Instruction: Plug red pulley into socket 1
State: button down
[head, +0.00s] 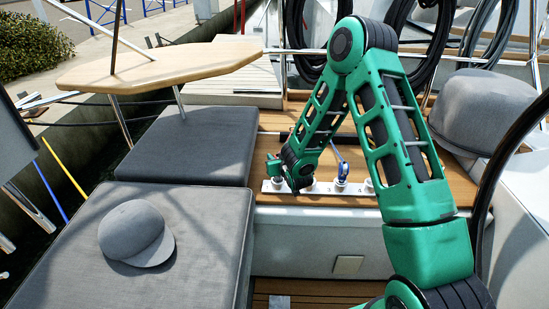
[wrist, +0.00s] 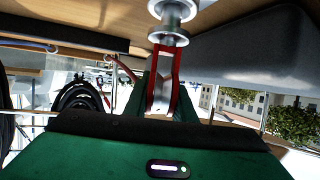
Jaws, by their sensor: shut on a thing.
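The red pulley (wrist: 177,70) has a red forked frame and a pale metal wheel in the wrist view. My gripper (wrist: 165,97) is shut on it, with a green finger on either side. The pulley's far end is at a silver round socket fitting (wrist: 170,14); I cannot tell whether they touch or are joined. In the head view my wrist is low over the left part of the white socket strip (head: 322,187). Socket numbers are not readable.
A blue pulley (head: 343,171) stands on a socket further right on the strip. Grey cushions (head: 200,145) and a grey cap (head: 135,236) lie left. A wooden table (head: 165,66) is behind them. A grey rounded cover (head: 484,110) and hanging black hoses (head: 306,30) border the deck.

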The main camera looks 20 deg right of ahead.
jog(key=shift+f, duration=1.25)
jog(key=c, duration=1.4)
grip_release()
jog(key=v, duration=1)
jog(key=shift+r, duration=0.25)
jog(key=shift+s+d, duration=0.1)
jog(key=shift+d, duration=0.1)
